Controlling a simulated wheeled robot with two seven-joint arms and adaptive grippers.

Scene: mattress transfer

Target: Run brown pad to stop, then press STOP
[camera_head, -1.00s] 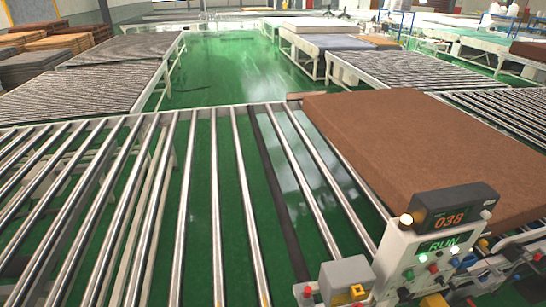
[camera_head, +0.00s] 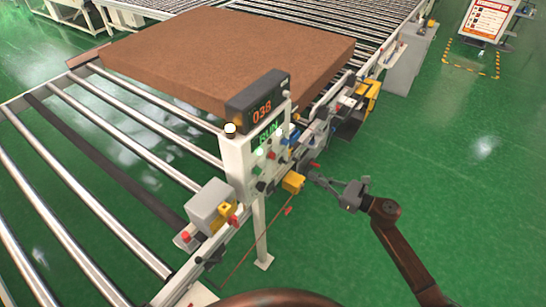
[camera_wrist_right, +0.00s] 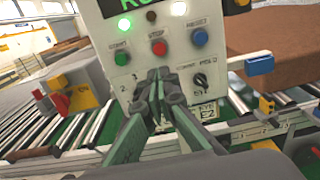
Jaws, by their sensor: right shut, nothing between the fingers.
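The brown pad (camera_head: 215,55) lies flat on the roller conveyor behind the control panel (camera_head: 240,165). The panel's display (camera_head: 262,114) reads 038, and RUN is lit green below it. In the right wrist view, the red STOP button (camera_wrist_right: 158,47) sits between a green button (camera_wrist_right: 121,58) and a blue button (camera_wrist_right: 199,38). My right gripper (camera_head: 318,178) is shut and empty in front of the panel. In the right wrist view its fingertips (camera_wrist_right: 160,76) appear just below the STOP button; contact cannot be told. My left gripper is out of view.
A grey box with a yellow part (camera_head: 212,205) stands on the conveyor rail left of the panel. A yellow block (camera_head: 293,183) juts out near my right gripper. Bare rollers (camera_head: 60,195) lie at left. Green floor (camera_head: 455,200) is clear at right.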

